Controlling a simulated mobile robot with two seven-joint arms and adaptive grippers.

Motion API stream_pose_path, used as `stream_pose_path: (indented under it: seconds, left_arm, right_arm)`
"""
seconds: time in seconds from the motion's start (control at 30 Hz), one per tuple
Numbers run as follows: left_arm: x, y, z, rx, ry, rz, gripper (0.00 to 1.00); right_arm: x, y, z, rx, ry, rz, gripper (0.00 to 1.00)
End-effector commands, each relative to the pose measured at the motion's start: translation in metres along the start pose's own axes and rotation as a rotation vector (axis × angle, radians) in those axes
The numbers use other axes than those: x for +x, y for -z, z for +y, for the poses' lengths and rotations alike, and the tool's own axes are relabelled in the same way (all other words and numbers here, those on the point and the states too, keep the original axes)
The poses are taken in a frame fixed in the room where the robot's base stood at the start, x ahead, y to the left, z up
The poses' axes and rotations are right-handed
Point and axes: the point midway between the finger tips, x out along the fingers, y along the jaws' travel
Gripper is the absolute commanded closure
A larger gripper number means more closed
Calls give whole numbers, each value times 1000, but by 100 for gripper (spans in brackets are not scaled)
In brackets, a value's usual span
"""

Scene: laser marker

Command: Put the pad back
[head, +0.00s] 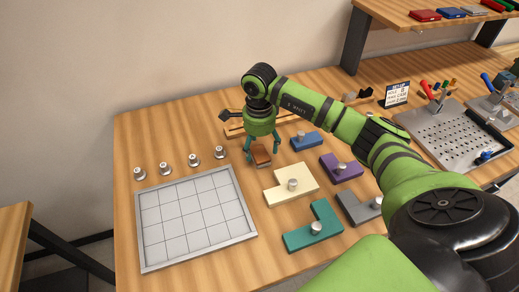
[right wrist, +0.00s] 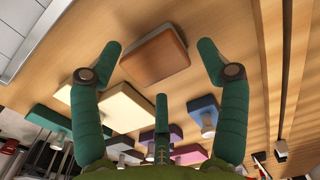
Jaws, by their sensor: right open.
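The small reddish-brown block (head: 260,157), which looks like the pad, lies on the wooden table between the gridded tray and the cream puzzle piece. My right gripper (head: 262,148) is over it, fingers pointing down. In the right wrist view the pad (right wrist: 154,54) lies between and beyond the spread green fingers (right wrist: 161,62). The gripper is open, and I see no firm contact with the pad. My left gripper is not in view.
The grey gridded tray (head: 148,250) is empty. Several metal knobs (head: 194,160) stand behind it. Knobbed pieces in cream (head: 280,195), teal (head: 300,240), purple (head: 345,173) and blue (head: 306,141) lie right of the pad. A perforated plate (head: 430,125) holds tools further right.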

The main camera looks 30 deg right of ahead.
Motion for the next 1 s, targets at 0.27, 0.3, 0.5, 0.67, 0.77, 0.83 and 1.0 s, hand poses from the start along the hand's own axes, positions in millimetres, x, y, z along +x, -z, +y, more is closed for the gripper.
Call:
stream_pose_path:
  seconds: [0.27, 0.3, 0.5, 0.67, 0.77, 0.83, 1.0]
  left_arm:
    - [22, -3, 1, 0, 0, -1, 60]
    - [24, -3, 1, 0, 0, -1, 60]
    - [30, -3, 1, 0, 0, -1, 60]
    - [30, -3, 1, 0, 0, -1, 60]
    - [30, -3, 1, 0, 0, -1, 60]
    - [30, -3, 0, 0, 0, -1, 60]
    - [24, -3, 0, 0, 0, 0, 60]
  right_arm:
    - [-59, 1, -1, 0, 7, 1, 25]
    - [-67, 0, -1, 0, 5, 0, 25]
    - [-95, 0, 0, 1, 2, 1, 25]
    - [-102, 0, 0, 1, -1, 2, 25]
    - [-103, 1, 0, 1, -1, 2, 25]
    - [-103, 1, 0, 1, -1, 2, 25]
    - [-108, 0, 0, 1, -1, 1, 25]
